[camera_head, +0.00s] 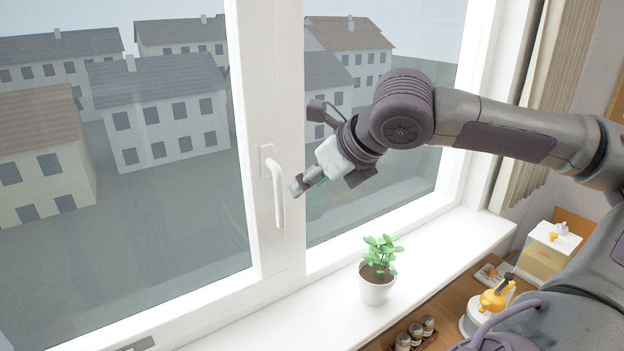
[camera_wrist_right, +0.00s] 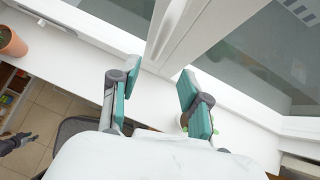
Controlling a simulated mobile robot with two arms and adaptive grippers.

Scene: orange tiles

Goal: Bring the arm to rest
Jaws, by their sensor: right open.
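My right arm reaches in from the right in the head view. Its gripper (camera_head: 304,186) hangs in front of the window, just right of the white window handle (camera_head: 277,190) and apart from it. In the right wrist view the two teal-padded fingers of the right gripper (camera_wrist_right: 160,88) are spread with nothing between them. The white window frame (camera_wrist_right: 180,35) lies beyond the fingertips. The handle points downward on the middle post. My left gripper does not show in the head view.
A green plant in a white pot (camera_head: 375,290) stands on the white sill (camera_head: 440,250) below the right arm. A wooden counter at the lower right holds jars (camera_head: 415,334), a yellow-topped item (camera_head: 494,299) and a box (camera_head: 548,250). A terracotta pot (camera_wrist_right: 12,42) shows in the wrist view.

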